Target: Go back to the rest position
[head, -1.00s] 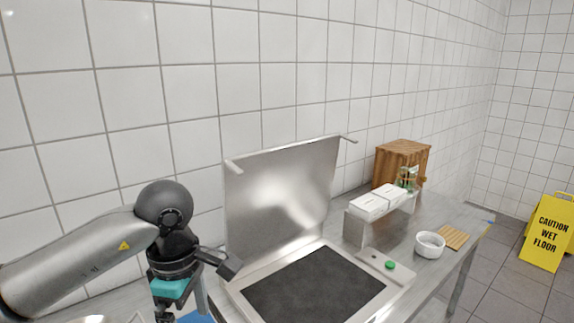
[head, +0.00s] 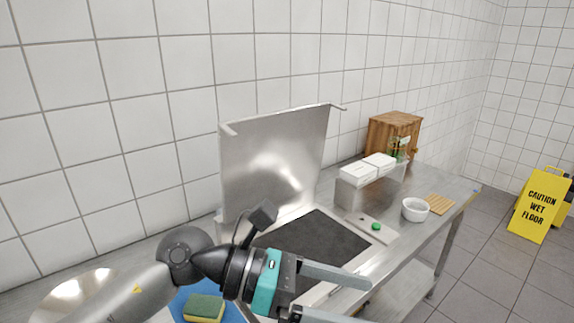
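My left arm comes in from the lower left in the head view. My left gripper (head: 366,301) points right, in front of the open grill, with its two grey fingers apart and nothing seen between them. The grill's dark plate (head: 318,242) is partly hidden behind the gripper, and its steel lid (head: 275,165) stands raised. My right gripper is not in view.
A sponge (head: 204,307) lies on a blue surface (head: 176,304) beside my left arm. A round metal bowl or pan (head: 70,292) is at lower left. White boxes (head: 368,168), a white bowl (head: 415,210) and a wooden cabinet (head: 393,134) stand farther right. A yellow wet-floor sign (head: 539,204) stands on the floor.

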